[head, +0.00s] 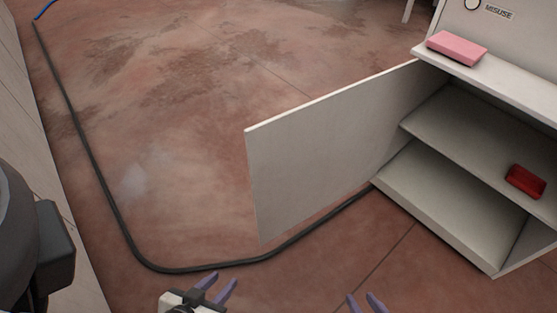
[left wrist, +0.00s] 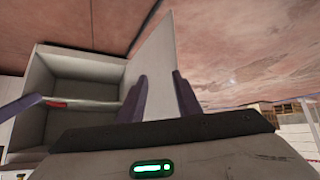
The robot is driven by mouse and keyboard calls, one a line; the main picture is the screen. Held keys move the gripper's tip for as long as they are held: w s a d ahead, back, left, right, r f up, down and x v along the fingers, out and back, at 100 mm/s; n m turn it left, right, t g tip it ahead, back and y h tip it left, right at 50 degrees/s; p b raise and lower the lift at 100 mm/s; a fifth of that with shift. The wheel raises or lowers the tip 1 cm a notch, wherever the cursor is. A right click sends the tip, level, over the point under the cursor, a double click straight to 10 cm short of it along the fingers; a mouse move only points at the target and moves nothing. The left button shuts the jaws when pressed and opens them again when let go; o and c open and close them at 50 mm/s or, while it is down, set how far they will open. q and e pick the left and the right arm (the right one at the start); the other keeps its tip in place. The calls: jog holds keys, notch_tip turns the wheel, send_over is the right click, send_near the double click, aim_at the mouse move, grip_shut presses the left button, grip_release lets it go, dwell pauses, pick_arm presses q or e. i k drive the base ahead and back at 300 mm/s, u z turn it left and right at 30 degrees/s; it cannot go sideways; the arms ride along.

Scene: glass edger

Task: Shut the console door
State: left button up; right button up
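The console (head: 480,225) stands at the right of the head view, and its front compartment is open. Its door (head: 335,140) is a flat pale panel, hinged at the compartment's left side and swung wide out to the left. My left gripper (head: 218,286) is at the bottom centre, below the door's free edge, open and empty. My right gripper (head: 365,302) is at the bottom edge to its right, open and empty, partly cut off. In the left wrist view, the door (left wrist: 154,55) shows beyond my left fingers (left wrist: 160,97), apart from them, with the console (left wrist: 80,65) at left.
A pink block (head: 457,48) lies on the console top and a red block (head: 525,181) on the inner shelf. A dark hose (head: 110,205) runs along the floor and passes under the door. The floor left of the door is otherwise clear.

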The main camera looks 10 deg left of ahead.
aim_at(303, 159)
jog(key=u, duration=1.5)
jog(key=i, duration=2.9)
jog(key=z, duration=3.8)
jog(key=i, duration=0.5)
jog(key=z, duration=0.1)
jog(key=k, duration=0.5)
jog(key=z, duration=2.35)
